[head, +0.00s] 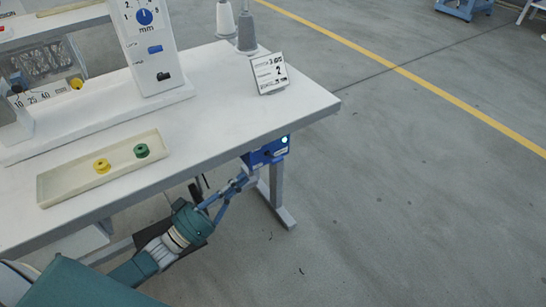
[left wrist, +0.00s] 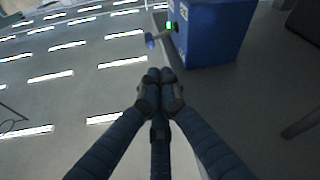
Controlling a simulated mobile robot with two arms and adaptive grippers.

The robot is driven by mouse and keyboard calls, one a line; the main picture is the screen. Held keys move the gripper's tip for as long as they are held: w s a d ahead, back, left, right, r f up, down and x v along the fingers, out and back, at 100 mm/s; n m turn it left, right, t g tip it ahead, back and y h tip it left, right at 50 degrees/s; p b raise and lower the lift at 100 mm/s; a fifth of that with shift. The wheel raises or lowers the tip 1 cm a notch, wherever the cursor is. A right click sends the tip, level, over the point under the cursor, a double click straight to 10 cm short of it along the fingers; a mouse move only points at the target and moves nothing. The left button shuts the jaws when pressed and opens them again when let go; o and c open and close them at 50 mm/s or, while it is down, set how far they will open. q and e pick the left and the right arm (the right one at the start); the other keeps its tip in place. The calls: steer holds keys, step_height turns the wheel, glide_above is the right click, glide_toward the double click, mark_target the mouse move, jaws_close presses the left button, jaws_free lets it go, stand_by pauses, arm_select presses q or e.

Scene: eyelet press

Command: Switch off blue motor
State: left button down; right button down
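The blue motor (head: 262,153) is a box mounted under the front right edge of the table, with a lit green lamp (head: 284,140) on its face. In the left wrist view the motor (left wrist: 215,35) fills the upper right, and its green lamp (left wrist: 169,25) glows. A short grey lever with a blue end (left wrist: 152,40) sticks out beside the lamp. My left gripper (head: 243,180) is just below the motor. In the left wrist view its fingertips (left wrist: 160,74) are together with nothing between them, below the lever and apart from it. My right gripper is not in view.
The white table (head: 230,95) carries a press with a blue dial (head: 144,17), a tray (head: 65,186) with yellow and green spools, and a sign (head: 269,73). A table leg (head: 277,195) stands close to my left gripper.

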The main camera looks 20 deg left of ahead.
mark_target(275, 163)
arm_select(q)
steer(key=shift+w, duration=0.1)
steer(key=x, duration=0.9)
steer(key=shift+w+d, duration=0.15)
steer(key=shift+w, duration=0.25)
